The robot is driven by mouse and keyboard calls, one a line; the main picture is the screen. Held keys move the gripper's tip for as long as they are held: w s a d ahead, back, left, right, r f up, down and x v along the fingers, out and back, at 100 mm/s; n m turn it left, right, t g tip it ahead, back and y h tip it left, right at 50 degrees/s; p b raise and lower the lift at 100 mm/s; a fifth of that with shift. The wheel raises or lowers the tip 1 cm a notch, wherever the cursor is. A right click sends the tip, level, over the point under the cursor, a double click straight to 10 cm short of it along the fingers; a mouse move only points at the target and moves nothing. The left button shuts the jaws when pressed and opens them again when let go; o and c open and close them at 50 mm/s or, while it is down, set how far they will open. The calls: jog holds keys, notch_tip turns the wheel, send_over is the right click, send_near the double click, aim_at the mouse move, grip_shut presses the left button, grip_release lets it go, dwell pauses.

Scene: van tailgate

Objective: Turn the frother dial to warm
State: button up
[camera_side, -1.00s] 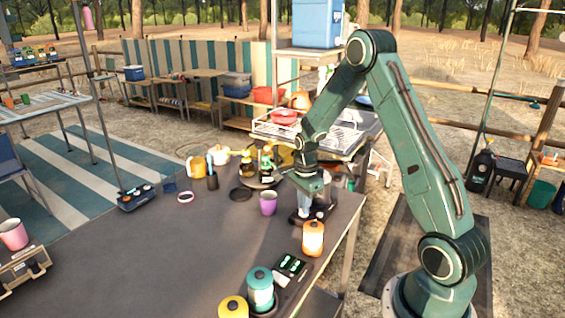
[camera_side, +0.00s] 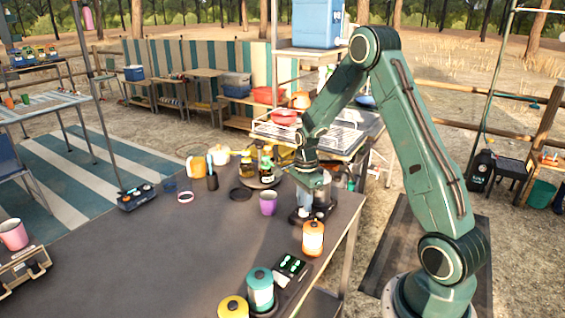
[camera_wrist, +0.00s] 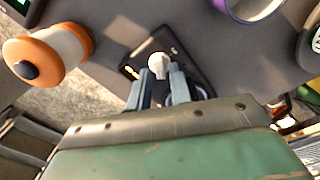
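The frother (camera_side: 299,215) stands near the table's right edge in the side view, with a dark base and a silvery upright part. In the wrist view its dark base (camera_wrist: 196,68) lies under my fingers, with a small yellow mark at its left. A pale knob (camera_wrist: 159,63), which looks like the dial, shows between my fingertips. My gripper (camera_wrist: 159,78) points down at the frother, one finger on each side of the knob. Whether the fingers press on it I cannot tell. The dial's setting marks are not readable. In the side view my gripper (camera_side: 312,182) partly hides the frother.
An orange-and-white canister (camera_side: 313,238) stands close in front of the frother, also at left in the wrist view (camera_wrist: 48,55). A purple mug (camera_side: 268,202) is to its left. A green-lit device (camera_side: 290,266) and teal canister (camera_side: 260,290) stand nearer. The table's left middle is clear.

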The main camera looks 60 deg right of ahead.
notch_tip(320, 180, up, 13)
jog(key=shift+f, duration=0.2)
dwell(0.3)
jog(key=s+a+r+n+t, duration=0.2)
jog(key=s+a+r+n, duration=0.5)
jog(key=a+r+n, duration=0.5)
jog(key=s+a+n+t, duration=0.3)
jog(key=s+a+n, duration=0.6)
jog(key=s+n, duration=0.2)
jog(key=shift+s+t, duration=0.3)
jog(key=shift+s, duration=0.6)
jog(key=shift+a+f, duration=0.1)
